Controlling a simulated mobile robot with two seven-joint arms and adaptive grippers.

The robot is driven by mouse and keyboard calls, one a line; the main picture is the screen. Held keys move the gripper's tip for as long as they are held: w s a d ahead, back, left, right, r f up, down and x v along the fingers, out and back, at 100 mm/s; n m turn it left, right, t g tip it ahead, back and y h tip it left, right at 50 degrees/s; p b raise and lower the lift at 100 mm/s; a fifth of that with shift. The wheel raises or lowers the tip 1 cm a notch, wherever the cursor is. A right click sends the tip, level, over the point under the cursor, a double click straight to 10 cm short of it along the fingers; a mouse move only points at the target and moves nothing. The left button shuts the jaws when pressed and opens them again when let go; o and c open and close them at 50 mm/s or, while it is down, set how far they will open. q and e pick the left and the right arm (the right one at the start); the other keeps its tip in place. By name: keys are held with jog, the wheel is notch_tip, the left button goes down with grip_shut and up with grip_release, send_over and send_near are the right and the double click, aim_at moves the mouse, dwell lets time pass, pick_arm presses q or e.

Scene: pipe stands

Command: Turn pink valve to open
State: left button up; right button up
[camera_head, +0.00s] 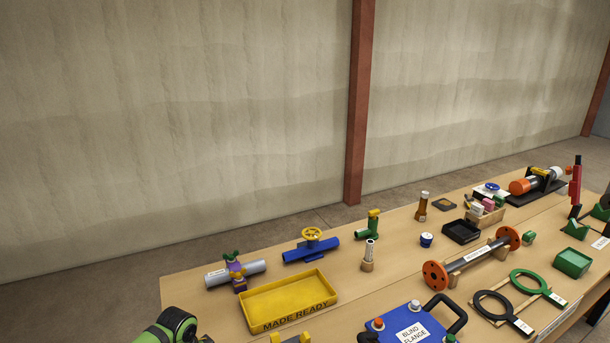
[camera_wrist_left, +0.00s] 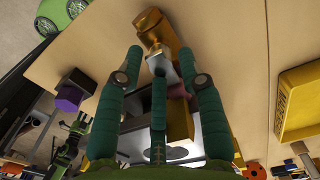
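In the left wrist view, a brass-coloured fitting (camera_wrist_left: 152,28) lies ahead of my left gripper (camera_wrist_left: 165,66). A grey piece (camera_wrist_left: 160,66) and a small pink part (camera_wrist_left: 178,91) show between its dark green fingers. The fingers are spread apart; I cannot tell whether any touches these parts. The pink part is mostly hidden, so I cannot tell its turn position. In the head view, only a green piece of my left arm (camera_head: 172,326) shows at the bottom left, and no pink valve is clear there. My right gripper is not in view.
On the table are a grey pipe with a purple and green valve (camera_head: 236,270), a blue pipe with yellow handwheel (camera_head: 311,245), a yellow tray (camera_head: 288,300), a flanged pipe (camera_head: 472,258) and a blue plate (camera_head: 408,322). A purple block (camera_wrist_left: 70,97) shows in the wrist view.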

pick_arm(q)
jog(key=shift+w, duration=0.1)
jog(key=r+p, duration=0.3)
jog(key=shift+a+r, duration=0.25)
jog(key=shift+r, duration=1.3)
jog(key=shift+r, duration=0.1)
